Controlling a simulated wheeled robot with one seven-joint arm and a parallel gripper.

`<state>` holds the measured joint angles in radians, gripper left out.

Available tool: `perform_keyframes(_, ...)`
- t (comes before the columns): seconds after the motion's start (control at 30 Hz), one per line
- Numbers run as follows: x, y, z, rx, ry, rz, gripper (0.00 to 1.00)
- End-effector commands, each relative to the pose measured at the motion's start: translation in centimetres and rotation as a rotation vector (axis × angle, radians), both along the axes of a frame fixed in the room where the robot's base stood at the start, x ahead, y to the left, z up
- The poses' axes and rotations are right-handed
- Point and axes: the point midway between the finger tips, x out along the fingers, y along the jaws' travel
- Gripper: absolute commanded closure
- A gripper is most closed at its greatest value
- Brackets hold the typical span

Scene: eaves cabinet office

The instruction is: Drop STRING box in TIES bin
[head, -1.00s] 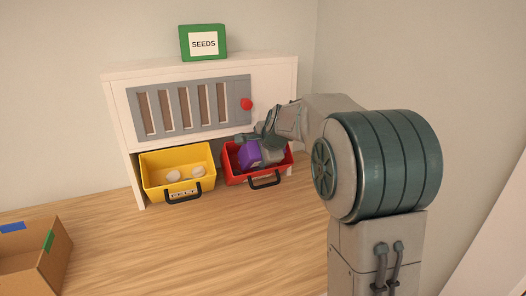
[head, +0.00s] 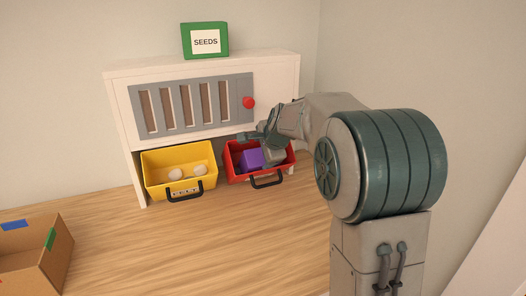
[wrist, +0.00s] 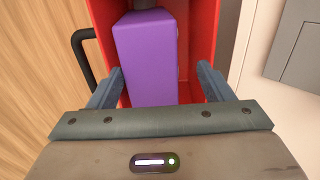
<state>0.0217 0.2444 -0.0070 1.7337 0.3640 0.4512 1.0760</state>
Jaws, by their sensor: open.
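A purple box (head: 250,158) sits inside the red bin (head: 233,176), under my gripper (head: 257,140). No label shows on the box or on the red bin, so I cannot read either name. In the wrist view the purple box (wrist: 147,58) lies between and beyond the two fingers of my gripper (wrist: 160,80), inside the red bin's walls (wrist: 201,40). My gripper is open, with a gap beside the box on the right. Part of the bin is hidden by my arm.
A yellow bin (head: 150,175) with a partly hidden label and pale lumps stands left of the red one. Both are under a white cabinet (head: 120,100) with a slatted grey door (head: 135,110) and red knob (head: 249,102). A green SEEDS box (head: 205,27) stands on top. A cardboard box (head: 55,255) is front left.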

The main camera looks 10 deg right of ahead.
Motion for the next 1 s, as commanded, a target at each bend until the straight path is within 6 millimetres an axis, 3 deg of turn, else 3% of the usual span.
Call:
perform_keyframes(0.6, -7.7, -1.6, 8.8, -0.001, -0.010, -0.001, 0.20)
perform_keyframes(1.0, -8.8, -1.8, 9.8, 0.001, -0.007, -0.002, 0.20)
